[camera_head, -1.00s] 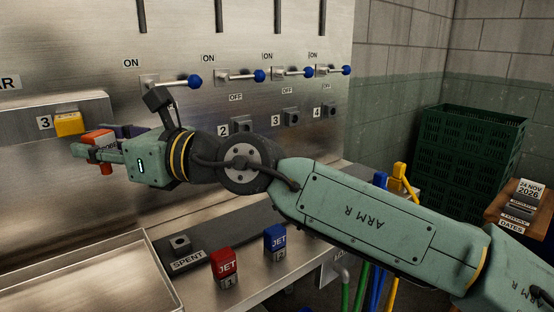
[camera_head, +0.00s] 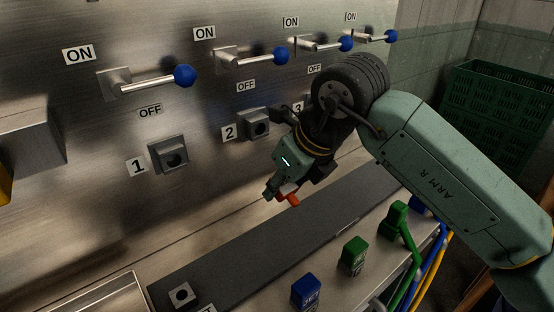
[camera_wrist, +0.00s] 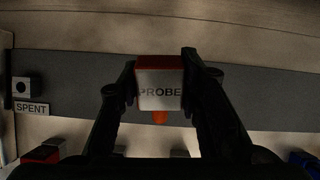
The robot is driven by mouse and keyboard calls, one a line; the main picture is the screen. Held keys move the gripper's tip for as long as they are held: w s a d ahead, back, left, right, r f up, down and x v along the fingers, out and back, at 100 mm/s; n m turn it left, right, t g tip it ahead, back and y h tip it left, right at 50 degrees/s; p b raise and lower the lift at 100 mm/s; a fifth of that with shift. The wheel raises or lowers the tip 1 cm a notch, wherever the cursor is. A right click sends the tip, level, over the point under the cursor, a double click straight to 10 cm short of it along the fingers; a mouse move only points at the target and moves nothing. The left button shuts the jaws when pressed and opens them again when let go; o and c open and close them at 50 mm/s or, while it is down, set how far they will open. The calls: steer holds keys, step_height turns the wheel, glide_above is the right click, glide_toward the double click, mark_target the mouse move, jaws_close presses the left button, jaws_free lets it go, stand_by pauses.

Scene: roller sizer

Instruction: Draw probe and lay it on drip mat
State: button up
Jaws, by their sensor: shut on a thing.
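My gripper (camera_head: 280,192) points down over the bench and is shut on the probe. The probe's orange-red part (camera_head: 291,199) shows just past the fingers. In the wrist view the probe (camera_wrist: 160,92) is a white and red block lettered PROBE, between the two dark fingers, with an orange tip below. A long dark grey strip (camera_head: 330,207), which looks like the drip mat, runs along the bench. The strip (camera_wrist: 75,92) also lies behind the probe in the wrist view. The probe appears above the bench; its exact height cannot be told.
The steel panel behind has numbered sockets, such as socket 2 (camera_head: 257,126), and blue-knobbed levers (camera_head: 250,57). A spent socket (camera_head: 181,294) sits at the strip's near end. Blue (camera_head: 305,292) and green (camera_head: 353,254) blocks line the front. A metal tray (camera_head: 105,300) is lower left.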

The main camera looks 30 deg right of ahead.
steer(key=shift+s+d+f+m, duration=0.1)
steer(key=shift+s+d+m, duration=0.15)
steer(key=shift+d, duration=0.25)
steer(key=shift+s+d+f+m, duration=0.1)
steer(key=shift+s+d+m, duration=0.1)
steer(key=shift+d, duration=0.25)
steer(key=shift+f, duration=0.15)
steer(key=shift+f+b, duration=1.3)
steer(key=shift+f, duration=2)
steer(key=o, duration=1.1)
steer(key=shift+c, duration=0.2)
steer(key=a+v, duration=0.1)
steer(key=v, duration=1.1)
steer(key=shift+d+r, duration=0.2)
steer(key=shift+d, duration=0.1)
